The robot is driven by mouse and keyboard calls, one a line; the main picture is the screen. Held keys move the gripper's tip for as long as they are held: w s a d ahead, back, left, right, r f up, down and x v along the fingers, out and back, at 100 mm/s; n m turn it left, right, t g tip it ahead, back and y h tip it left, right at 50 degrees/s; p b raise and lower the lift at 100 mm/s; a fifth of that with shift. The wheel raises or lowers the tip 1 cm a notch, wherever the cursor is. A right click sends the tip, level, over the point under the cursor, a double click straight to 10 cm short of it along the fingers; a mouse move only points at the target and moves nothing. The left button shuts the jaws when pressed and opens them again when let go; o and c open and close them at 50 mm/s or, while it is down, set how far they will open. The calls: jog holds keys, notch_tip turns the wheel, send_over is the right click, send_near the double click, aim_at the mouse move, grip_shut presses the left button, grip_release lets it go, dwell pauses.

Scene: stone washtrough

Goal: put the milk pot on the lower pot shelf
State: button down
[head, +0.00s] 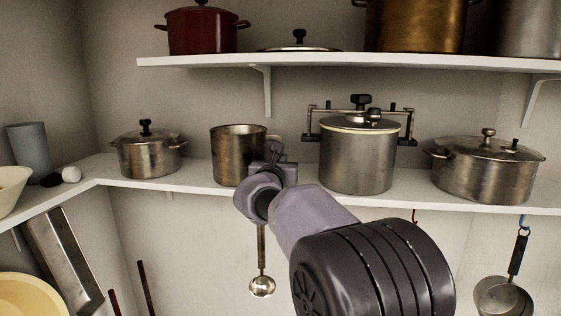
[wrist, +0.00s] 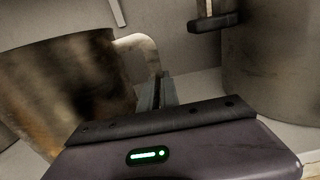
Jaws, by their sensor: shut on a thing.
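The milk pot (head: 232,158) is a lidless, worn metal pot, upright at the lower pot shelf (head: 180,182), between a lidded pot and a pressure cooker. Its base looks level with the shelf top; I cannot tell whether it touches. My gripper (head: 268,160) is at the pot's right side, shut on its handle. In the wrist view the milk pot (wrist: 65,95) fills the left, and its pale handle (wrist: 138,45) runs down to my fingers (wrist: 157,92). The gripped part of the handle is mostly hidden.
A lidded pot (head: 147,155) stands left and the pressure cooker (head: 357,160) close on the right. A wide lidded pot (head: 488,172) is farther right. The upper shelf (head: 330,61) holds more pots. A ladle (head: 261,265) hangs below.

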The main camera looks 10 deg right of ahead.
jog(key=c, duration=1.6)
grip_release()
jog(key=shift+w+f, duration=0.1)
jog(key=shift+w, duration=0.05)
